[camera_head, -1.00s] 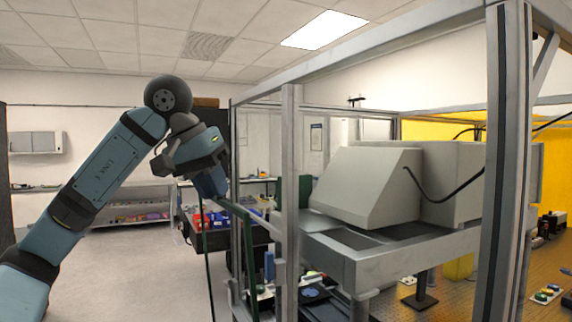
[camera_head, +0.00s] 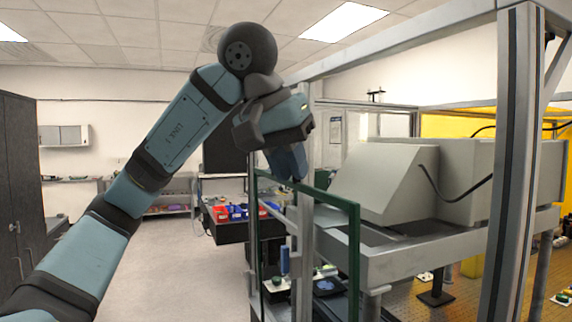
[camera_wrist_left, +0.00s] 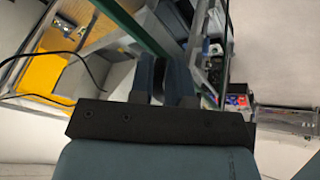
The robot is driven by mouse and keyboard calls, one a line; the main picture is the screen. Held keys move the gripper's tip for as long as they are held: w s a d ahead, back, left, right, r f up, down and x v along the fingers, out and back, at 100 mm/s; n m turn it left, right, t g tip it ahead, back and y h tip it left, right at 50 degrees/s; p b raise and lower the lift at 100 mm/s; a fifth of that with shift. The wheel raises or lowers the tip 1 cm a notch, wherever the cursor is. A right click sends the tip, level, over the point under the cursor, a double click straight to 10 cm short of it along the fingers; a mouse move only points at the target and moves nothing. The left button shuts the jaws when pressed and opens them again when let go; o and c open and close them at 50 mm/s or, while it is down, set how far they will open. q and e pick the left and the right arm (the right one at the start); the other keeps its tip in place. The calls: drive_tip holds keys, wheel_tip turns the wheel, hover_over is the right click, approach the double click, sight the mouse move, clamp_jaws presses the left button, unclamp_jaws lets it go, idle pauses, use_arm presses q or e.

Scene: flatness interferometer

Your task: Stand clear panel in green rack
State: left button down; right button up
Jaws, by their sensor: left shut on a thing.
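The clear panel (camera_head: 354,245) has dark green edges and hangs upright below my left gripper (camera_head: 290,178) in the head view. My left gripper is shut on its top edge. The panel shows at an angle, with a metal post and small items visible through it or overlapping it. In the left wrist view, the panel's green edge (camera_wrist_left: 140,26) runs up and left from between the fingers of my left gripper (camera_wrist_left: 163,78). I cannot pick out the green rack for certain. My right gripper is not in view.
A metal frame (camera_head: 518,150) surrounds a grey instrument housing (camera_head: 385,185), close to the panel's right. A blue cylinder (camera_head: 284,260) and small parts show around the panel's lower area. A bench with red and blue bins (camera_head: 238,212) stands behind. Open floor (camera_head: 190,270) lies left.

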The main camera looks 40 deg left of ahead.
use_arm(q)
drive_tip(key=w+d, duration=0.3)
drive_tip(key=w, duration=0.5)
drive_tip(key=shift+w+d+f, duration=0.25)
drive_tip(key=shift+w+f, duration=0.15)
drive_tip(key=shift+f, duration=0.05)
idle(0.3)
idle(0.5)
drive_tip(key=shift+n+y+p, duration=0.3)
idle(0.6)
drive_tip(key=shift+w+d+f, duration=0.1)
drive_tip(key=shift+w+d, duration=0.05)
drive_tip(key=shift+w, duration=0.05)
drive_tip(key=shift+w+d+f, duration=0.1)
drive_tip(key=shift+w+d, duration=0.05)
drive_tip(key=shift+w, duration=0.05)
idle(0.7)
